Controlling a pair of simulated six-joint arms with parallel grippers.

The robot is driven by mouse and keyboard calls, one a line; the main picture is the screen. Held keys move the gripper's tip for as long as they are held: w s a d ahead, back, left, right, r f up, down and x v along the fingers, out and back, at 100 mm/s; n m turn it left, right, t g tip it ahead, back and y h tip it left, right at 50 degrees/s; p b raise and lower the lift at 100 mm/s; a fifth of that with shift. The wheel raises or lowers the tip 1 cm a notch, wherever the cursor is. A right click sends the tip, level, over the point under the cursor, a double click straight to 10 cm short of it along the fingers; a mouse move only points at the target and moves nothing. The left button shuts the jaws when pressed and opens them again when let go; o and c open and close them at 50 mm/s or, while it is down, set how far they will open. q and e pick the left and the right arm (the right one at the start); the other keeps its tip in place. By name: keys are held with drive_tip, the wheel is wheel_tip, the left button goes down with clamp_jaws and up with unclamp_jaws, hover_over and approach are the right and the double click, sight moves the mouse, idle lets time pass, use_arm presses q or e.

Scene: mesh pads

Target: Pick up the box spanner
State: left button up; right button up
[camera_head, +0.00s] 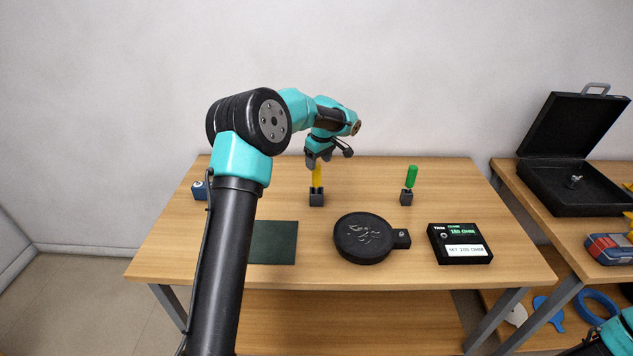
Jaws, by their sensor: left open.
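A yellow-handled tool (316,178) stands upright in a small black holder (316,199) at the back of the table. A green-handled tool (411,177) stands upright in a similar black holder (406,197) to its right. Only the handles show, so I cannot tell which is the box spanner. My left gripper (319,160) points down, open, right at the top of the yellow handle. I cannot tell whether its fingers are around the handle or in front of it. My right gripper is out of view; only part of that arm shows at the lower right corner.
A round black dish (362,240), a dark green mat (274,243) and a black device with a display (460,244) lie on the wooden table (400,277). A small blue object (199,190) is at the left. An open black case (565,190) sits on the right table.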

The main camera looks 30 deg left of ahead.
sight(317, 166)
use_arm(q)
drive_tip(key=shift+a+f, duration=0.25)
drive_tip(key=shift+f, duration=1.05)
drive_tip(key=shift+a+f, duration=0.25)
drive_tip(key=shift+f, duration=1)
drive_tip(key=shift+c, duration=0.4)
clamp_jaws()
